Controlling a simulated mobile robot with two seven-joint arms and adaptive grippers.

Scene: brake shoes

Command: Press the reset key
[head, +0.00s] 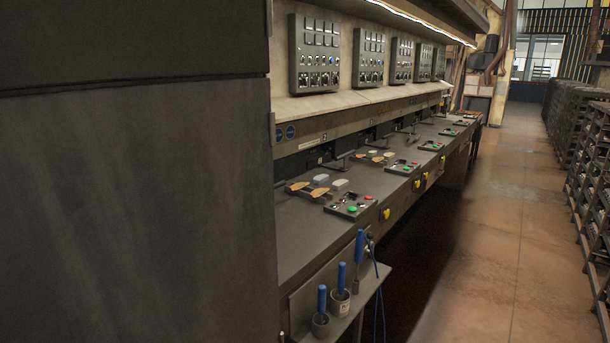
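Control boxes with coloured buttons sit along the front of a long dark workbench (300,230). The nearest control box (350,206) has a red button (364,197), a green button (352,209) and small dark switches. A second control box (402,167) of the same kind lies farther along. I cannot tell which key is the reset key; labels are too small to read. Neither of my grippers is in the head view.
A large dark panel (135,210) fills the left side close by. Blue-handled tools (342,275) stand in holders on a small shelf at the bench's near end. Wall panels (315,54) hang above the bench. Racks (590,150) line the right; the tiled aisle (500,240) between is clear.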

